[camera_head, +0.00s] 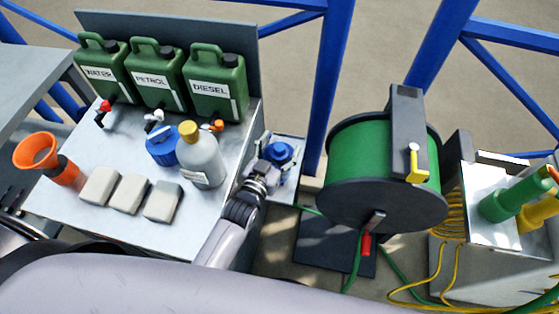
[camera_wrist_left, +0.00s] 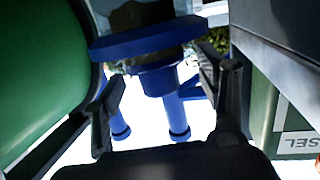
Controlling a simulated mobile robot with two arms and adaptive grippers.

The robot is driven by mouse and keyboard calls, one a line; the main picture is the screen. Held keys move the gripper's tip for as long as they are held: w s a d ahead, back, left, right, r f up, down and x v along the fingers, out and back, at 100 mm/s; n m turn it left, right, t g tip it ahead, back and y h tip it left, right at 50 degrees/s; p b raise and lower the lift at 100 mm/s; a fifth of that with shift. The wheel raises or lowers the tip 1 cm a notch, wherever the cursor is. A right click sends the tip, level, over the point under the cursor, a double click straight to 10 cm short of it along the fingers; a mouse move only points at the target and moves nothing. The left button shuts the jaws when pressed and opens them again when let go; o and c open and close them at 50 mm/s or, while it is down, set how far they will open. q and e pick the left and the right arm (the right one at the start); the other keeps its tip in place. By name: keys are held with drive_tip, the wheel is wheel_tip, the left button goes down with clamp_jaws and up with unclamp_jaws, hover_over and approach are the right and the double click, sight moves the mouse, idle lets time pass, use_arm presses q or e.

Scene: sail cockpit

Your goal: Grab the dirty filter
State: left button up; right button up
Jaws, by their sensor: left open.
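My left gripper (camera_head: 264,168) reaches in from the bottom centre to a blue fitting (camera_head: 279,153) on a small metal shelf beside the table. In the left wrist view the two fingers (camera_wrist_left: 158,88) are open, one on each side of this fitting. There it shows a wide blue disc (camera_wrist_left: 150,38), a narrower blue body below and two blue stubs. I cannot tell which part is the dirty filter. No finger clearly touches the fitting. My right gripper is not in view.
A large green hose reel (camera_head: 375,165) stands close right of the shelf. Blue posts rise behind.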

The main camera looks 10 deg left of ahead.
use_arm(q)
clamp_jaws()
idle(0.8)
